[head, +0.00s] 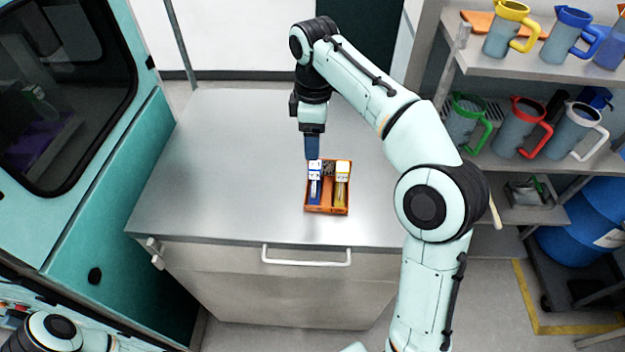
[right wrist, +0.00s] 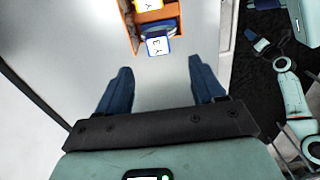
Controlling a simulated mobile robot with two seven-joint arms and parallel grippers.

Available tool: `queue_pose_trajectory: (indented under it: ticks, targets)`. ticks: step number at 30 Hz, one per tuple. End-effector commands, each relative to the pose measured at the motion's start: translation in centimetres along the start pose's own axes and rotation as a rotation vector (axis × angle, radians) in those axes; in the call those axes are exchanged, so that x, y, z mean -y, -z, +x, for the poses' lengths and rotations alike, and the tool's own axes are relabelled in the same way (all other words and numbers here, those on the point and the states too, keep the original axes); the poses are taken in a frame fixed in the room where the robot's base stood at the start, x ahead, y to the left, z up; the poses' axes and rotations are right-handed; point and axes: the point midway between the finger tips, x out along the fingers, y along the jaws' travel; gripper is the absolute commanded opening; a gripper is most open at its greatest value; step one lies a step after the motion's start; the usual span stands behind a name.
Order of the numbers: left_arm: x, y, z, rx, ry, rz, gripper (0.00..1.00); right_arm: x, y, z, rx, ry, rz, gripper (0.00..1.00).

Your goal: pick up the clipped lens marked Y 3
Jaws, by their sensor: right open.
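An orange tray (head: 318,211) on the grey counter holds a blue piece (head: 315,188) at left and a yellow piece (head: 341,190) at right, each with a white label. In the right wrist view, the white label reading Y 3 (right wrist: 157,46) has a blue border and sits at the near end of the tray (right wrist: 133,37). My right gripper (head: 312,156) is open and empty, at the tray's back-left edge near the blue piece. Its two dark blue fingers show in the wrist view (right wrist: 160,64), with the Y 3 label just beyond and between them. My left gripper is out of view.
The counter (head: 220,160) is clear around the tray. A teal machine (head: 130,150) with a dark window stands at left. Shelves at right hold several jugs with coloured handles (head: 523,125). A blue drum (head: 590,225) stands at far right. A yellow-bordered label (right wrist: 147,4) shows farther in the tray.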

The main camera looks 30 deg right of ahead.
Motion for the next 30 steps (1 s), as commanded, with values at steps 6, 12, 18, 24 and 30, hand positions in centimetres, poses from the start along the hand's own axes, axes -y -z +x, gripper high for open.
queue_pose_trajectory:
  ticks: [6,12,18,24,30]
  targets:
    - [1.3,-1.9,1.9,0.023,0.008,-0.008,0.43,0.2,-0.1,4.2,0.004,0.007,0.0,0.68]
    - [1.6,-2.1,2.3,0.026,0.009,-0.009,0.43,0.0,-0.1,5.3,0.003,0.005,0.0,0.68]
    - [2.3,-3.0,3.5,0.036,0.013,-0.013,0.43,-0.1,-0.5,8.5,0.005,0.007,-0.001,0.68]
    - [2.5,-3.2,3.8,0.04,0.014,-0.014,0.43,-0.2,-0.4,9.8,0.001,0.004,0.001,0.68]
    - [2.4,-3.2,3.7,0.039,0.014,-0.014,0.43,-0.2,-0.4,9.7,0.0,0.003,0.001,0.65]
